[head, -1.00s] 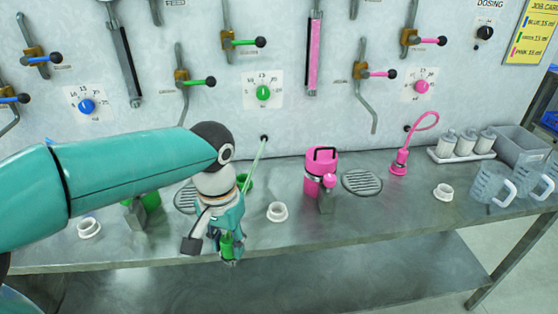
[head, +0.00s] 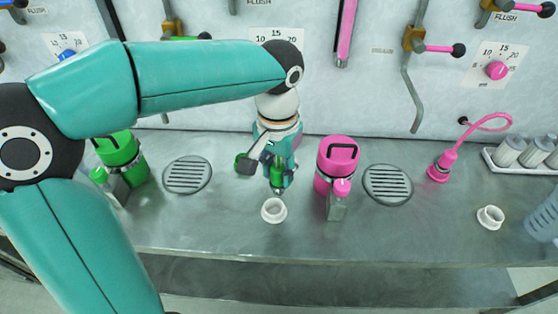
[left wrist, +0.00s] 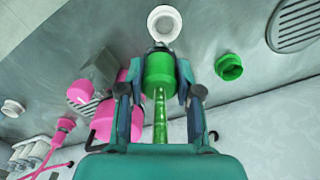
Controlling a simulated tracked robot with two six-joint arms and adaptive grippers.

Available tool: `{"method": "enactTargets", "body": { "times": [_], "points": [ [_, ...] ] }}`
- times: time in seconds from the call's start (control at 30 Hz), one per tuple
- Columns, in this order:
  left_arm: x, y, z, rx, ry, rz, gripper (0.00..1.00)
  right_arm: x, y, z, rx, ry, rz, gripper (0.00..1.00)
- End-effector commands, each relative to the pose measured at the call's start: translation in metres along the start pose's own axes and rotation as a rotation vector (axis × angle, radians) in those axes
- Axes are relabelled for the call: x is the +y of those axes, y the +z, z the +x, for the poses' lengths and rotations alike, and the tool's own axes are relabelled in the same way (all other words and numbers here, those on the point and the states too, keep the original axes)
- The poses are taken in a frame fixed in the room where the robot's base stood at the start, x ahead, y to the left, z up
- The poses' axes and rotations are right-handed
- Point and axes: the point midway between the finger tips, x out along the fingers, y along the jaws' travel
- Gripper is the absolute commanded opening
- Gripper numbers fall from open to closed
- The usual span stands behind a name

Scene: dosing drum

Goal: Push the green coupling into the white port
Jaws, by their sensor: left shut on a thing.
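My left gripper (head: 277,186) is shut on the green coupling (head: 278,176), just behind the white port (head: 274,210) on the bench. The left wrist view shows the green coupling (left wrist: 160,68) between both fingers, with a green hose (left wrist: 161,115) running back from it. Its front end points at the white port (left wrist: 165,23), which is an open ring. They lie close together in that view; I cannot tell whether they touch. In the head view the coupling is partly hidden by the fingers. My right gripper is not in view.
The pink canister (head: 337,160) with a grey block stands just right of the gripper. A green holder ring (left wrist: 229,67) is beside the gripper. A green canister (head: 120,155) and drain grates (head: 187,175) lie to the left and right. The bench front is clear.

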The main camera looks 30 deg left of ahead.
Motion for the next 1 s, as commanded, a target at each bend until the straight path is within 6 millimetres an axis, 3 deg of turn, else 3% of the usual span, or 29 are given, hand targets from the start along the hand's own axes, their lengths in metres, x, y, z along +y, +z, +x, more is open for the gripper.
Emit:
{"method": "enactTargets", "body": {
  "times": [0.53,1.0],
  "points": [
    [-0.012,0.007,0.041,0.001,0.0,-0.035,0.0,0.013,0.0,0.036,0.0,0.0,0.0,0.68],
    [-0.013,0.007,0.045,0.001,0.0,-0.037,0.0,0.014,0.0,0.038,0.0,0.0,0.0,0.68]
  ]
}}
